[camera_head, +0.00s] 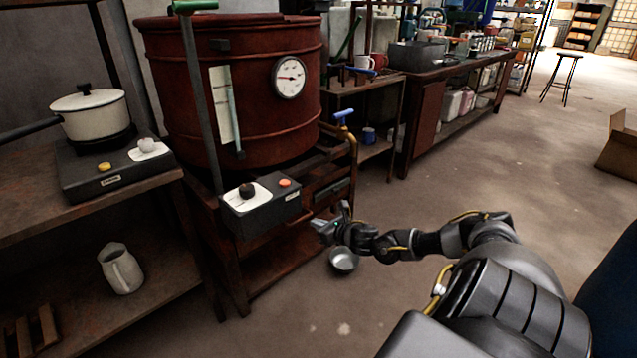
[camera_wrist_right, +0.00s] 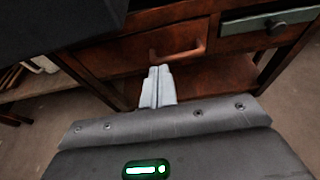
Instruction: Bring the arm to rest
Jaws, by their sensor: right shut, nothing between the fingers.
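My right arm comes in from the lower right in the head view, stretched forward and bent at the elbow. Its gripper (camera_head: 325,226) is shut and empty, in front of the stand under the red vat (camera_head: 235,100). It is just right of the dark control box (camera_head: 262,208). In the right wrist view the two pale fingers (camera_wrist_right: 158,80) lie together, with a brown drawer front (camera_wrist_right: 150,48) beyond them. Whether they touch anything there I cannot tell. My left gripper is not in view.
A blue-handled tap (camera_head: 345,116) is above the gripper. A white pot (camera_head: 92,114) stands on a hotplate at the left. The floor (camera_head: 440,165) to the right is open.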

